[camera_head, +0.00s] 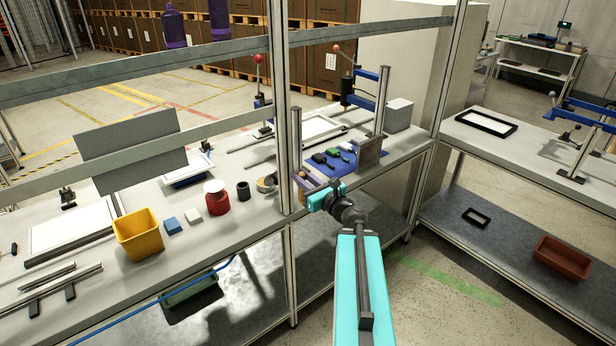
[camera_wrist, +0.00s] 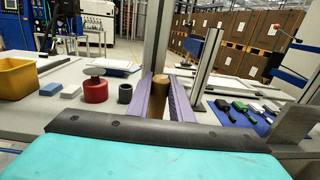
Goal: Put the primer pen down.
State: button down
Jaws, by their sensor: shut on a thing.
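My gripper (camera_head: 306,185) has two purple fingers, seen from behind in the wrist view (camera_wrist: 166,98). They are shut on a tan-brown upright cylinder (camera_wrist: 158,98), which I take to be the primer pen. In the head view only a small brown part of it (camera_head: 299,188) shows by the fingertips, near the front post. The pen's lower end is hidden, so I cannot tell whether it touches the bench. The blue mat (camera_head: 347,170), with black and green hand tools on it, lies just beyond and to the right of my gripper.
A metal post (camera_head: 283,120) stands close left of my gripper. Left on the bench are a dark cup (camera_head: 243,191), a red pot (camera_head: 216,200), white and blue blocks and a yellow bin (camera_head: 138,238). A grey upright plate (camera_head: 369,155) stands right of the mat.

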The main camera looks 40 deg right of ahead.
jog(key=a+f+n+g+y, duration=0.1)
jog(key=a+n+g+y, duration=0.2)
jog(key=a, duration=1.5)
jog(key=a+f+n+g+y+p, duration=0.1)
jog(key=a+n+g+y, duration=0.3)
jog(key=a, duration=1.5)
jog(key=n+y, duration=0.4)
jog(key=y, duration=0.4)
jog(key=shift+w+a+f+g, duration=0.15)
jog(key=shift+w+a+g, duration=0.05)
jog(key=shift+w+g, duration=0.15)
